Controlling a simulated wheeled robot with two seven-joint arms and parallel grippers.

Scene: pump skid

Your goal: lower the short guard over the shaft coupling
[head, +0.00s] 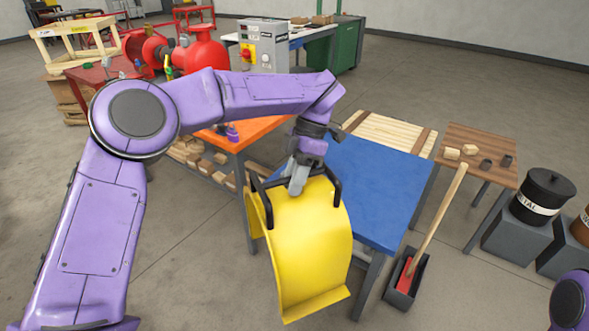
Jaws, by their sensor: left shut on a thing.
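A yellow curved guard (315,245) with two black handles hangs from my left gripper (297,184) in front of the blue table. My left gripper is shut on the guard at its top, between the handles. The guard looks tilted and hangs clear of the table's front edge. The red pump (205,52) and red motor (146,50) stand on a red skid at the back left. The shaft coupling cannot be made out from here. Of my right arm only a purple part shows at the lower right; its gripper is out of view.
A blue table (375,190) stands behind the guard, with an orange table (245,132) to its left. A grey control box (262,45) stands near the pump. A bin with a long-handled tool (435,225), a small brown table (485,145) and a black metal drum (543,192) are on the right.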

